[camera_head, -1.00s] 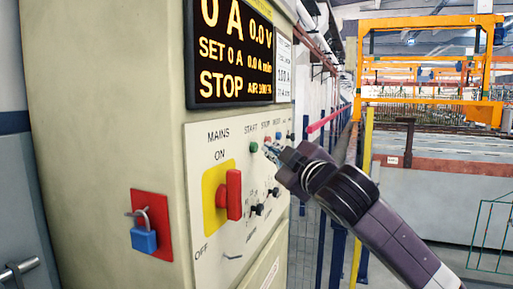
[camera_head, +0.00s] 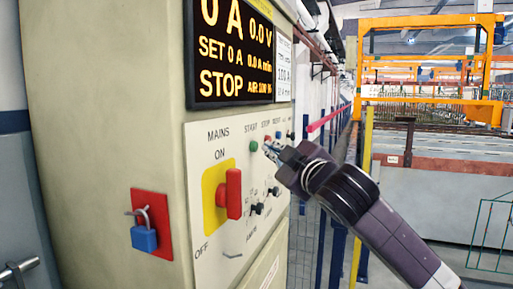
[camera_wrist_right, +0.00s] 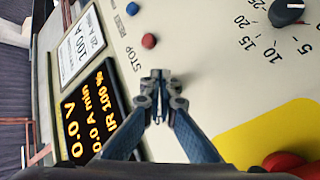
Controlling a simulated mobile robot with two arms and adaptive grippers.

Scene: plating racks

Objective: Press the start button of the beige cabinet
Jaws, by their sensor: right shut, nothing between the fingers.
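The beige cabinet (camera_head: 105,100) fills the left of the head view. Its pale panel carries a green button (camera_head: 254,146) under the START label and a red button under the STOP label. My right gripper (camera_head: 270,148) is shut and empty, its fingertips just right of the green button and close to the panel. I cannot tell whether they touch it. In the right wrist view the shut fingertips (camera_wrist_right: 155,85) are in front of the panel, below the red stop button (camera_wrist_right: 149,40); the green button is not visible there. The display (camera_head: 236,55) reads STOP. My left gripper is out of view.
A red mains switch (camera_head: 234,194) on a yellow plate and a blue padlock (camera_head: 144,238) are lower on the cabinet. Black knobs sit below the buttons. A blue button (camera_wrist_right: 132,8) is beside the red one. Blue and yellow posts and an orange frame (camera_head: 430,20) stand behind.

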